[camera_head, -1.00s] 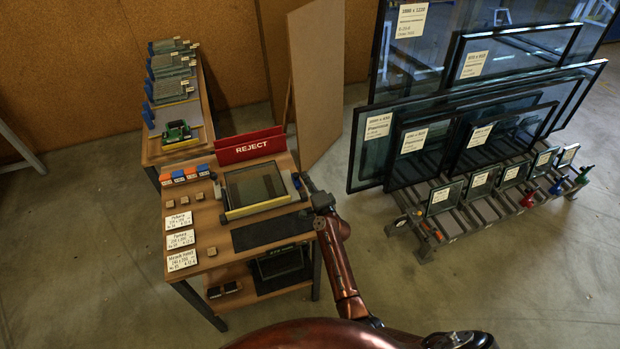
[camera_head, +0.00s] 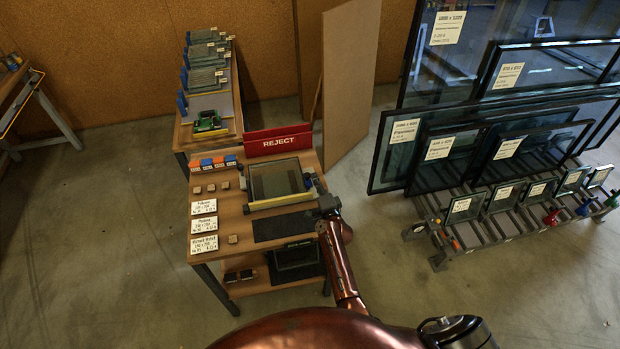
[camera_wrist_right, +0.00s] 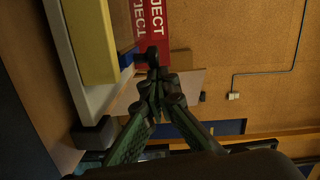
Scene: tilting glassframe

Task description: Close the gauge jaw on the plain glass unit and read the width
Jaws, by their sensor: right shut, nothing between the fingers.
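The gauge (camera_head: 283,202), with a yellow bar along its front and pale side rails, lies on the wooden bench. A grey glass unit (camera_head: 275,179) lies flat in it; I cannot tell whether the jaw touches it. My right gripper (camera_head: 315,182) is at the gauge's right end, beside a small blue part (camera_head: 307,181). In the right wrist view the gripper (camera_wrist_right: 152,57) is shut and empty, its tips close to the blue part (camera_wrist_right: 126,58) and the gauge's yellow bar (camera_wrist_right: 92,40). Contact is unclear. My left gripper is out of view. No width reading is legible.
A red REJECT sign (camera_head: 278,140) stands behind the gauge. White label cards (camera_head: 204,225), wooden blocks and orange and blue blocks lie on the bench's left. A dark mat (camera_head: 283,227) lies in front. A rack of framed glass (camera_head: 500,215) stands right, across open floor.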

